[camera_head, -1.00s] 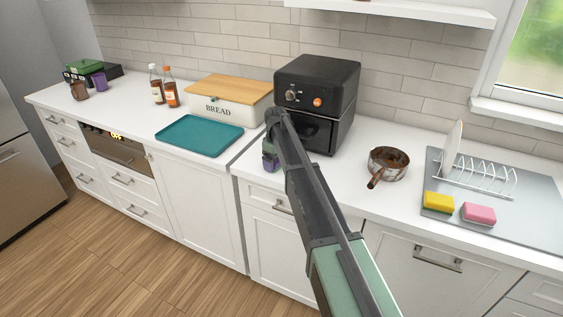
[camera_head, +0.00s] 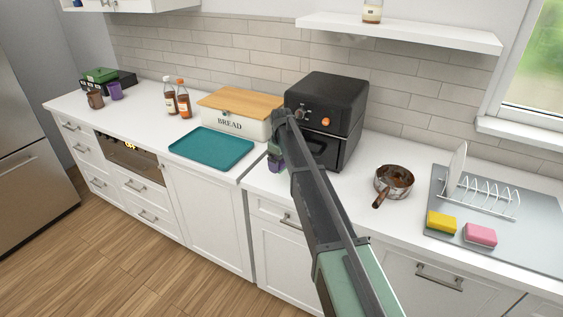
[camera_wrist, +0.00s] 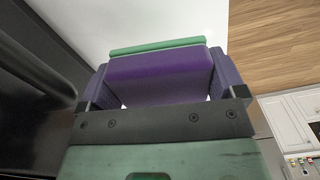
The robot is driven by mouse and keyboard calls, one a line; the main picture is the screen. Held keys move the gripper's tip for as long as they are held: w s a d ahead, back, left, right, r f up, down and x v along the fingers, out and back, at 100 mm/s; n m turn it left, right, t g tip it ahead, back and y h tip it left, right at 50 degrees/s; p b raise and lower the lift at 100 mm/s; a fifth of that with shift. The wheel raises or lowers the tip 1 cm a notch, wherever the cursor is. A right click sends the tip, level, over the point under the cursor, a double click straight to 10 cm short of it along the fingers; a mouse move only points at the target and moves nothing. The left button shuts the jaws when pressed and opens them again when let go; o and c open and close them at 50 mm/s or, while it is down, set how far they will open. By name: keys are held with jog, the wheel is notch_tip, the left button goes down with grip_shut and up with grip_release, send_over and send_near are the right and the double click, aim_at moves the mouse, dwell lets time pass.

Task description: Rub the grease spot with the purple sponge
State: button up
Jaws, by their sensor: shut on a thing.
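The purple sponge (camera_wrist: 160,75), with a green layer along its far edge, sits between the fingers of my gripper (camera_wrist: 160,85) in the wrist view. My gripper is shut on it. In the head view my gripper (camera_head: 275,157) is at the front of the white counter, left of the black air fryer, and only a small part of the sponge shows. I cannot tell whether the sponge touches the counter. No grease spot shows in either view; my arm and the sponge hide part of the counter.
The black air fryer (camera_head: 328,103) stands close beside my gripper. A teal tray (camera_head: 211,147) and bread box (camera_head: 237,119) are to the left. A pan (camera_head: 394,181), yellow sponge (camera_head: 441,222), pink sponge (camera_head: 480,234) and dish rack (camera_head: 487,203) are to the right.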

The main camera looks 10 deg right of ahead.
notch_tip(320, 180, up, 3)
jog(key=p, duration=0.3)
jog(key=shift+r, duration=0.2)
jog(key=shift+f, duration=0.2)
